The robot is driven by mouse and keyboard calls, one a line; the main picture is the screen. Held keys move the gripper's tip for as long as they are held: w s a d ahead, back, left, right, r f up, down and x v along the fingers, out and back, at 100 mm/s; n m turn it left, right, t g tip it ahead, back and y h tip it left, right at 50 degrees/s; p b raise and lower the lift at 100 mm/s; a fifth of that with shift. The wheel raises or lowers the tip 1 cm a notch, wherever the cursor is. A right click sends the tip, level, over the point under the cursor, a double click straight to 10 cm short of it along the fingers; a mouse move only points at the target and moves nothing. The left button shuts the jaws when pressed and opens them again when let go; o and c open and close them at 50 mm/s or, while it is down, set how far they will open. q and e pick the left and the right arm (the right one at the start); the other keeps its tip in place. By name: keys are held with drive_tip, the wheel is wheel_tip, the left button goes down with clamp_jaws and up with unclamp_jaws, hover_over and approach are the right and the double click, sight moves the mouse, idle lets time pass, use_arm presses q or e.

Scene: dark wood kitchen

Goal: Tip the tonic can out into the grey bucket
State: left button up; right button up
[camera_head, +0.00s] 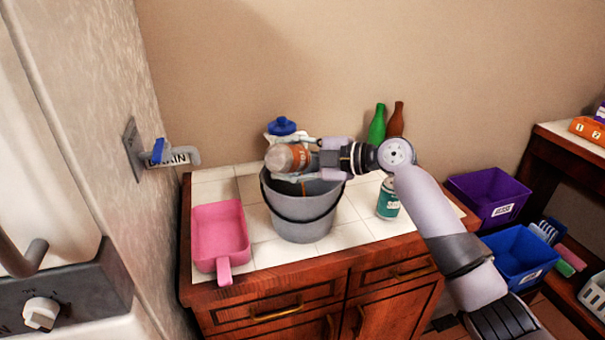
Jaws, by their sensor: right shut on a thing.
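My right gripper (318,160) is shut on an orange can with a pale grey end (288,158), apparently the tonic can; its label is too small to read. The can lies about sideways, its grey end pointing left, above the mouth of the grey bucket (303,218). A thin brownish streak shows just below the can, in the bucket's opening. The bucket stands upright on the white tiled counter. The gripper and can hide part of its rim and inside. My left gripper is not in view.
A pink scoop (220,236) lies left of the bucket, and a teal can (388,199) stands to its right. A blue-capped bottle (282,127), a green bottle (377,125) and a brown bottle (396,120) are behind.

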drive_tip(key=shift+w+d+r+m, duration=0.1)
drive_tip(key=shift+r+m, duration=0.05)
drive_tip(key=shift+m, duration=0.15)
drive_tip(key=shift+w+d+r+m+g+y+b, duration=0.15)
drive_tip(key=shift+w+r+m+g+y+b, duration=0.25)
drive_tip(key=shift+m, duration=0.3)
drive_tip(key=shift+w+d+r+m, duration=0.15)
drive_tip(key=shift+w+m, duration=0.05)
drive_tip(key=shift+m, duration=0.4)
idle(0.6)
idle(0.8)
